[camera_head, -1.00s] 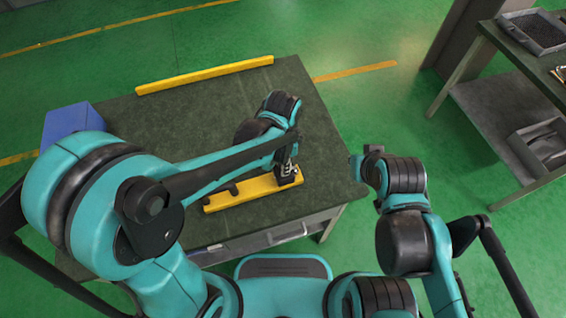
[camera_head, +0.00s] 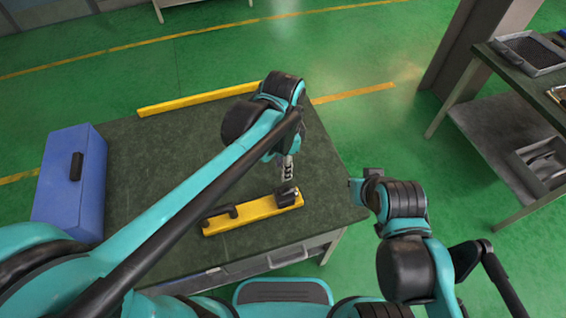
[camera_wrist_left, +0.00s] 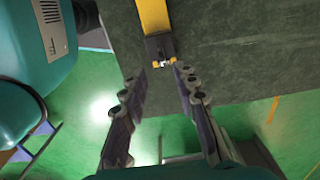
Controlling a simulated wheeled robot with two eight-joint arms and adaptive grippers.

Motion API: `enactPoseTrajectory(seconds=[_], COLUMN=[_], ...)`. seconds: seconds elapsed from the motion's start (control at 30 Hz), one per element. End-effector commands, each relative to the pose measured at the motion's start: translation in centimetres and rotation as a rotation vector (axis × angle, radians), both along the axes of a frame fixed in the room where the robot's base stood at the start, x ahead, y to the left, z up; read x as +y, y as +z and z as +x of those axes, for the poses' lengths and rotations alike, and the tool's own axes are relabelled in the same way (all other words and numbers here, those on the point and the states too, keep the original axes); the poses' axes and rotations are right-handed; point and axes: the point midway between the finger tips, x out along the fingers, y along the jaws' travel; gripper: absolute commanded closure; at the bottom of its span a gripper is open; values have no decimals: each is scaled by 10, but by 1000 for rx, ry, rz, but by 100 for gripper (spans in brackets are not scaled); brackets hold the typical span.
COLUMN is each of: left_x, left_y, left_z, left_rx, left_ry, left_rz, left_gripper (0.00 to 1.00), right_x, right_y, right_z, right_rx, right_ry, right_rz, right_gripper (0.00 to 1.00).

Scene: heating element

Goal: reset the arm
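My left arm reaches across the table from the left. Its gripper (camera_head: 287,178) is just above the right end of a yellow base (camera_head: 245,214) in the head view. In the left wrist view the two fingers of the left gripper (camera_wrist_left: 158,78) are spread apart with nothing between them. The black block (camera_head: 286,197) at the base's right end lies just beyond the fingertips; it shows small metal parts in the wrist view (camera_wrist_left: 159,47). My right arm is folded at the right of the table; its fingers do not show.
The dark green table (camera_head: 150,160) has a yellow bar (camera_head: 200,99) along its far edge. A blue box (camera_head: 70,185) stands at its left. A second table (camera_head: 510,85) at the right carries a grey tray (camera_head: 532,53). Green floor lies open between the tables.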

Motion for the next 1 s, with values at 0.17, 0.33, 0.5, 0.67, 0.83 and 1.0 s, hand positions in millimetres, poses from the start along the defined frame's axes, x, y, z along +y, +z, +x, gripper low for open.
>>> enactPoseTrajectory(seconds=[0.17,0.33,0.5,0.67,0.83,1.0], left_x=[0,0,0,1,25,82], left_y=[8,8,8,8,13,17], left_z=[0,0,0,0,-4,-17], left_rx=[0,0,0,-1,-58,-212], left_ry=[0,0,0,3,135,486], left_rz=[0,0,0,-1,-29,-117], left_gripper=[71,71,71,71,71,71], right_x=[0,0,0,0,0,0], right_y=[0,0,0,0,0,0], right_z=[0,0,0,0,0,0], right_rx=[0,0,0,0,0,0], right_ry=[0,0,0,0,0,0], right_rz=[0,0,0,0,0,0], right_gripper=[100,100,100,100,100,100])
